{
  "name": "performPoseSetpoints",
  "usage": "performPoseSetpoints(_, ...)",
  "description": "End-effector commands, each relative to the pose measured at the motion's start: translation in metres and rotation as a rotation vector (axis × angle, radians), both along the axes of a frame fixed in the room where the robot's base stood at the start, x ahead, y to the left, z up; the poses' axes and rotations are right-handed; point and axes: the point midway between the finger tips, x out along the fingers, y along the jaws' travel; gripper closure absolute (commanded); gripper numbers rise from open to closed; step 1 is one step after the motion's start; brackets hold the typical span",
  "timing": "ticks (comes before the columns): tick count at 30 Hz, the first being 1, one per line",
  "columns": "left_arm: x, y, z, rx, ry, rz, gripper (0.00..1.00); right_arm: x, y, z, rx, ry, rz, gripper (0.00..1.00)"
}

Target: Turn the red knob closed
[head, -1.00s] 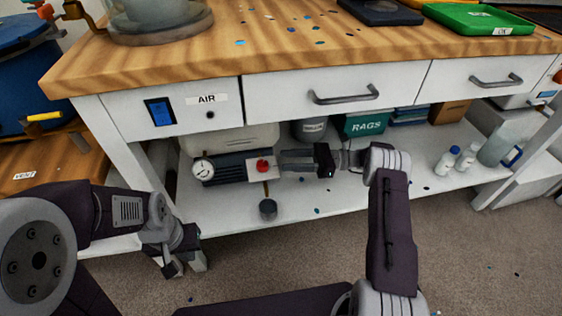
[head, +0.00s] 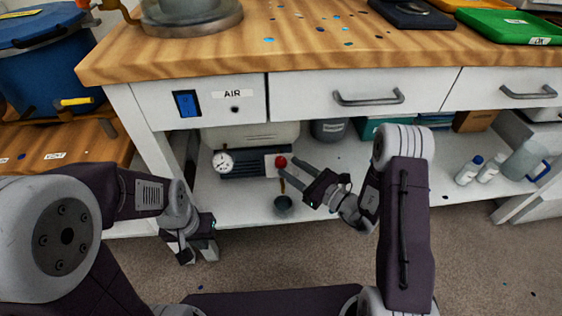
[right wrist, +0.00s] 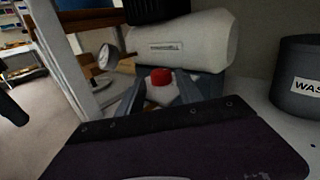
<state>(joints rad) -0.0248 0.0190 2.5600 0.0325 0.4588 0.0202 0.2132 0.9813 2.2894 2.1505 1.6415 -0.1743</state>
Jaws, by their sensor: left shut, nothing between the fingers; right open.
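The red knob (head: 281,161) sits on the front of the grey pump unit (head: 243,166) on the shelf under the bench. It also shows in the right wrist view (right wrist: 160,76), centred beyond the palm with a grey finger to each side. My right gripper (head: 289,166) is open, its fingertips close to the knob from the right. I cannot tell whether they touch it. A round gauge (head: 223,162) is left of the knob. My left gripper (head: 200,258) is shut and empty, hanging low at the left, away from the pump.
A grey waste container (head: 328,129) is right of the pump. White bottles (head: 469,170) stand further right. The wooden benchtop (head: 330,50) and drawers overhang the shelf.

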Motion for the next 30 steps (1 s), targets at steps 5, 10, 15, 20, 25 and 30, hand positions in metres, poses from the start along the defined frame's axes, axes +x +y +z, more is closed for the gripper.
performPoseSetpoints(5,0.0,0.0,-0.003,0.0,0.0,0.0,1.0,0.023,0.024,-0.001,-0.001,-0.002,0.003,0.58)
performPoseSetpoints(10,0.0,0.0,-0.004,0.0,0.0,0.0,1.0,0.034,0.034,0.0,0.001,-0.001,0.001,0.58)
performPoseSetpoints(15,0.0,0.0,-0.004,0.0,0.0,0.0,1.0,0.035,0.034,0.0,0.001,0.001,0.0,0.58)
performPoseSetpoints(20,0.0,0.0,-0.004,0.0,0.0,0.0,1.0,0.035,0.034,0.0,0.001,0.001,0.0,0.83)
performPoseSetpoints(25,0.0,0.0,-0.004,0.0,0.0,0.0,1.0,0.035,0.034,0.0,0.001,0.001,0.001,1.0)
performPoseSetpoints(30,0.0,0.0,-0.002,0.0,0.0,0.0,1.0,0.035,0.033,0.0,0.001,0.001,0.029,1.0)
